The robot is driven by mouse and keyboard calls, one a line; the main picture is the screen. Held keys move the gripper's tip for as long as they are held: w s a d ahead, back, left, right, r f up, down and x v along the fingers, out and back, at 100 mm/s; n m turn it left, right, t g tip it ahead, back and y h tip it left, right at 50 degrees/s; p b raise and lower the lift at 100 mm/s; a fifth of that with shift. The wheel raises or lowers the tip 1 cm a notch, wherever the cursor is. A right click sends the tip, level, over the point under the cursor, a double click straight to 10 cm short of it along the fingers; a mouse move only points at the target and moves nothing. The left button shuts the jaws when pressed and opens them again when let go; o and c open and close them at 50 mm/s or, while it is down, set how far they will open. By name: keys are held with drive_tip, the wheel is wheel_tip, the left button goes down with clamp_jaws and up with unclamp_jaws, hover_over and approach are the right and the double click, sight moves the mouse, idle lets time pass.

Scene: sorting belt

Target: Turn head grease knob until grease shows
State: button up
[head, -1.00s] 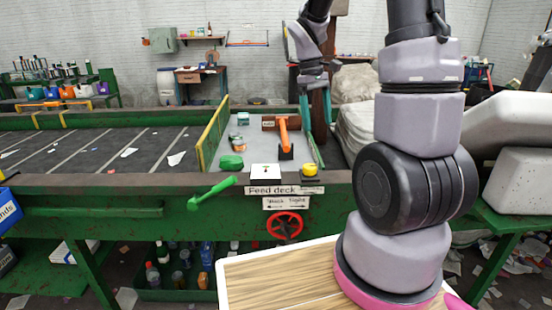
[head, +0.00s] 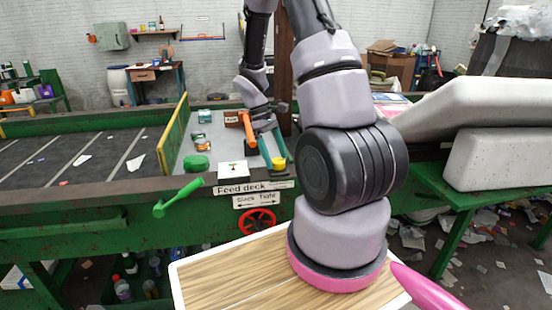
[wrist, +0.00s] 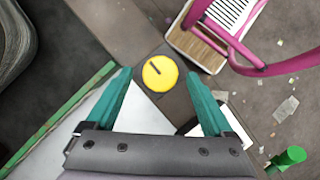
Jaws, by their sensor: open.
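The round yellow knob (head: 279,163) sits at the front edge of the feed deck, right of a white plate. In the wrist view the yellow knob (wrist: 160,73) shows from above with a dark line across its face. My gripper (head: 270,152) points down over it with teal fingers. In the wrist view the fingertips of my gripper (wrist: 159,76) are apart, one on either side of the knob, with gaps showing; I cannot tell how high they are above it. No grease is visible in either view.
An orange lever (head: 248,128) stands close left of my gripper. A white plate (head: 232,171), a green lump (head: 196,163), a green handle (head: 178,198) and a red handwheel (head: 258,221) are nearby. A "Feed deck" label (head: 240,188) is on the front beam.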

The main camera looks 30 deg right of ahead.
drive_tip(key=shift+s+d+f, duration=0.15)
drive_tip(key=shift+s+f, duration=0.1)
drive_tip(key=shift+f, duration=0.2)
drive_tip(key=shift+c, duration=0.4)
drive_tip(key=c, duration=1.3)
drive_tip(key=shift+m, duration=0.4)
drive_tip(key=m+y, duration=0.2)
drive_tip(key=m, duration=0.2)
drive_tip(key=shift+d+m, duration=0.15)
drive_tip(key=shift+m, duration=0.15)
drive_tip(key=shift+d+m+y, duration=0.1)
drive_tip(key=shift+m+y, duration=0.8)
drive_tip(key=shift+m, duration=1.3)
